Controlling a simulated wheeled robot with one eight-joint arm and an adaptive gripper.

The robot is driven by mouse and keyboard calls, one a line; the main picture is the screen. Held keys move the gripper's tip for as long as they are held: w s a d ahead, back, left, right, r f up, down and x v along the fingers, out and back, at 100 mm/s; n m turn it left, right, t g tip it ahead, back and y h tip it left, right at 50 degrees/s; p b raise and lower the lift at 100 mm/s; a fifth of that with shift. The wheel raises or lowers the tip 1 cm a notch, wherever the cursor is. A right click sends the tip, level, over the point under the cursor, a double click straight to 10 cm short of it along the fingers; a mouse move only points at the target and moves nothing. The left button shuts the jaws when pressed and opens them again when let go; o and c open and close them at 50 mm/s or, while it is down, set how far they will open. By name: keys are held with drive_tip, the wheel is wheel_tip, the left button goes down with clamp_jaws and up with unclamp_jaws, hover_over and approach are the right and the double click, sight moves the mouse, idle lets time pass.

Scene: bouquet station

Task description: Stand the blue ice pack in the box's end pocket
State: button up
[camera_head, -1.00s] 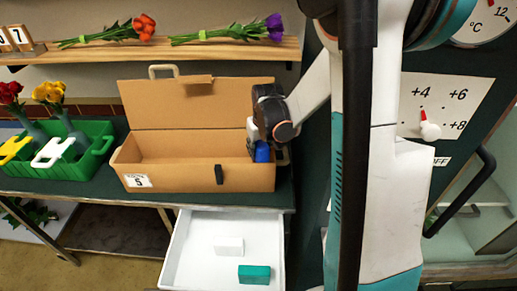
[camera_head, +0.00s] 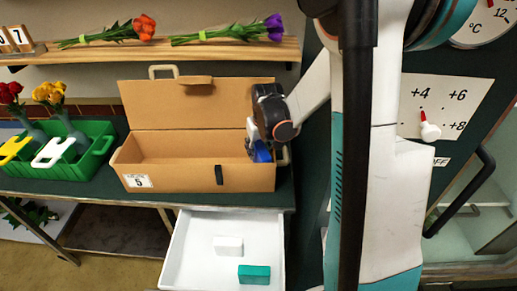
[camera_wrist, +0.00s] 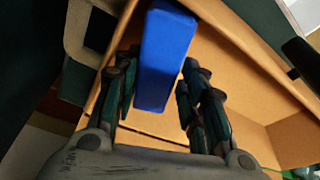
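The blue ice pack (camera_head: 261,152) is at the right end of the cardboard box (camera_head: 200,178), partly hidden by the front wall and my gripper. It leans in the head view. In the wrist view the ice pack (camera_wrist: 163,55) lies between my gripper's fingers (camera_wrist: 160,68). The right fingertip is close to it or touching. A narrow gap shows on the left, so the fingers look open around it. My gripper (camera_head: 257,142) points down into the box's right end. The end pocket's divider and the pack's lower end are hidden in the head view.
The box lid stands open behind. A white drawer (camera_head: 190,255) is pulled out below, holding a white block (camera_head: 228,245) and a teal block (camera_head: 254,274). A green crate (camera_head: 95,165) stands left. A shelf (camera_head: 210,52) with flowers runs above.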

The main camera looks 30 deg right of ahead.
drive_tip(key=p+v, duration=0.3)
drive_tip(key=v, duration=0.9)
drive_tip(key=shift+w+r, duration=0.1)
